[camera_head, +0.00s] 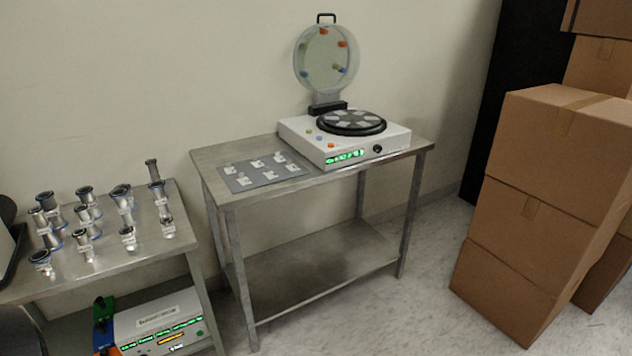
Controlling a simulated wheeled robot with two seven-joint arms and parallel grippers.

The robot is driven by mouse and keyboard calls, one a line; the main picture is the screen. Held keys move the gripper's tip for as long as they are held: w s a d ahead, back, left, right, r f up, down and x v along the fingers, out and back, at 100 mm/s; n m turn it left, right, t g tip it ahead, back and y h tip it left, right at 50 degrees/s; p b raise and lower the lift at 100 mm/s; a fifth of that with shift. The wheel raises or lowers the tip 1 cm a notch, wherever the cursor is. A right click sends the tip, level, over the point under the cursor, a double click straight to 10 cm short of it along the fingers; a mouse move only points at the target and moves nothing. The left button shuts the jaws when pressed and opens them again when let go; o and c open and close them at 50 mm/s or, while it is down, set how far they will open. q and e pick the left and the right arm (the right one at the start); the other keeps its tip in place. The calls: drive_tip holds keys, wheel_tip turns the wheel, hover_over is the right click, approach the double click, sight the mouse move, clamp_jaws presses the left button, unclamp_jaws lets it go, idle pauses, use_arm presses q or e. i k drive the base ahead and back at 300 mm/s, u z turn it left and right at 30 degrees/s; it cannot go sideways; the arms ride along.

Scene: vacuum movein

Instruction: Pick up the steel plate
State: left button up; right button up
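A flat grey plate (256,182), which looks like the steel plate, lies on the left part of the middle metal table (215,157). Several small pale pieces (269,175) sit on it in two rows. Beside it to the right stands a white machine (345,153) with a dark round platen and a raised round clear lid (326,60).
A lower metal table (110,258) at the left holds several shiny flanged pipe fittings (88,213). A white box with green displays (160,325) sits beneath. Stacked cardboard boxes (530,230) stand at the right. Floor is clear between the boxes and the middle table.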

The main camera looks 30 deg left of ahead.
sight(230, 169)
drive_tip(key=i, duration=0.8)
drive_tip(key=u, duration=1.5)
drive_tip(key=i, duration=1.15)
drive_tip(key=u, duration=1)
